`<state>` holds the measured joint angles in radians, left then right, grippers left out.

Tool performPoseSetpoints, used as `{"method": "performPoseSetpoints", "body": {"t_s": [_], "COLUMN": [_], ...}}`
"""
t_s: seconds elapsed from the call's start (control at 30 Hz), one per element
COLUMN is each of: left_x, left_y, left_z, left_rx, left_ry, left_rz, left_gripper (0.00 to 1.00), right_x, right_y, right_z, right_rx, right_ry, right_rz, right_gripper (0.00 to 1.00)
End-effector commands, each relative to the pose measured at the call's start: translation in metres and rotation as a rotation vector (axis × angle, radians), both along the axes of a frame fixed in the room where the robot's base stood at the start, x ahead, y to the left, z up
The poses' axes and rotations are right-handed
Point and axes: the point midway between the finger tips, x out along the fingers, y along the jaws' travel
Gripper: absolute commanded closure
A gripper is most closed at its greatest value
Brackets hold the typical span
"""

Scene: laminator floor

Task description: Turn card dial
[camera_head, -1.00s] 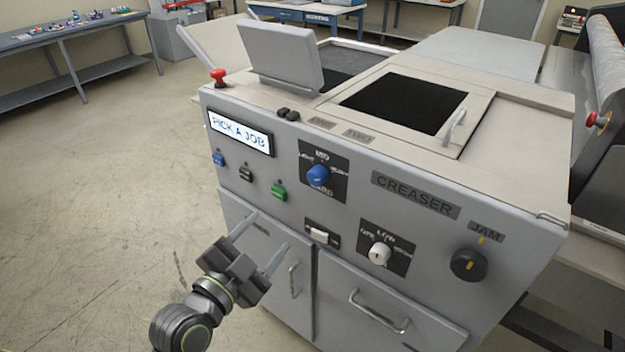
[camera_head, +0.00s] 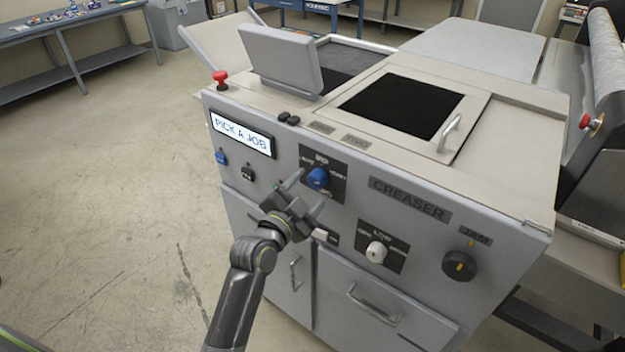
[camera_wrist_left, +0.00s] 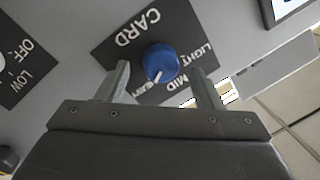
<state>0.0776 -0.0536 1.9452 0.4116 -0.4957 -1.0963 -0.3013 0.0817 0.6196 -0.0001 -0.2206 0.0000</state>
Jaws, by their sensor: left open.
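The card dial is a blue knob (camera_head: 318,178) on a black label plate on the creaser's front panel. In the left wrist view the blue knob (camera_wrist_left: 160,62) has a white pointer mark, and its plate (camera_wrist_left: 128,38) reads CARD, LIGHT, MID and HEAVY. My left gripper (camera_head: 305,190) is open just in front of the panel, close to the knob. In the left wrist view my left gripper (camera_wrist_left: 165,85) has its fingers spread to either side of the knob, with gaps between. No contact shows. My right gripper is not in view.
A white knob (camera_head: 376,252) on an OFF/LOW plate and a black JAM knob (camera_head: 459,265) sit lower right. A display (camera_head: 241,134) reads PICK A JOB. Blue and black buttons are below it. Door handles (camera_head: 374,304) stick out below. Floor on the left is clear.

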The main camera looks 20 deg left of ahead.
Motion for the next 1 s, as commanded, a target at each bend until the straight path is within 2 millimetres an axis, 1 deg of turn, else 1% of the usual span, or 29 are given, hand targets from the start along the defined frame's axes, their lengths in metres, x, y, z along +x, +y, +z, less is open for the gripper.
{"method": "performPoseSetpoints", "body": {"t_s": [0.1, 0.2, 0.53, 0.57, 0.8, 0.9, 1.0], "left_x": [0.011, 0.016, 0.019, 0.019, 0.019, 0.019, 0.018], "left_y": [-0.002, -0.003, -0.004, -0.004, -0.004, -0.004, -0.004], "left_z": [0.001, 0.0, 0.0, 0.0, 0.0, 0.0, 0.0], "left_rx": [0.0, 0.0, 0.0, 0.0, 0.0, 0.0, -0.003], "left_ry": [0.0, 0.0, -0.001, -0.001, 0.0, -0.001, 0.001], "left_rz": [0.0, 0.0, 0.001, 0.001, 0.0, 0.001, 0.0], "left_gripper": [0.4, 0.4, 0.4, 0.41, 0.72, 0.84, 0.84], "right_x": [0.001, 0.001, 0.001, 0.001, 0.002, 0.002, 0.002], "right_y": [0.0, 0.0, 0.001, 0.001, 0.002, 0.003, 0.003], "right_z": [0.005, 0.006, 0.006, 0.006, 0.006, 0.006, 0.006], "right_rx": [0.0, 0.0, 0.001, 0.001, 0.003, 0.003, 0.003], "right_ry": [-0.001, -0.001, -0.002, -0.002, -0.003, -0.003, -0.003], "right_rz": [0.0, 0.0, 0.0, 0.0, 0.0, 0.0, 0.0], "right_gripper": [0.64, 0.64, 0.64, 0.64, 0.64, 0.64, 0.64]}}
